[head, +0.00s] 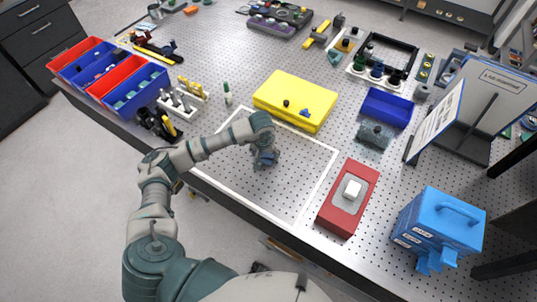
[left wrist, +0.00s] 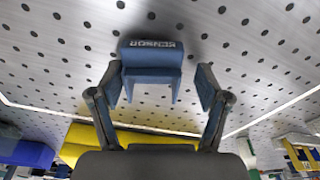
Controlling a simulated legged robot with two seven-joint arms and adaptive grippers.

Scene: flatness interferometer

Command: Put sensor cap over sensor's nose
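A blue U-shaped piece with raised lettering that looks like SENSOR (left wrist: 150,55) is on or just above the perforated table in the left wrist view; it appears to be the sensor cap. My left gripper (left wrist: 160,88) has its fingers spread on both sides of it, with a clear gap at the right finger and a smaller one at the left. In the head view my left gripper (head: 265,158) is low inside the white outlined rectangle and hides most of the piece. I cannot clearly identify the sensor or its nose. My right gripper is out of view.
A yellow block (head: 296,97) lies behind the gripper. A red box with a white button (head: 347,200) stands to the right, then a blue handled box (head: 437,228). A blue tray (head: 387,107) and sign (head: 440,118) stand farther back. The outlined area is otherwise clear.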

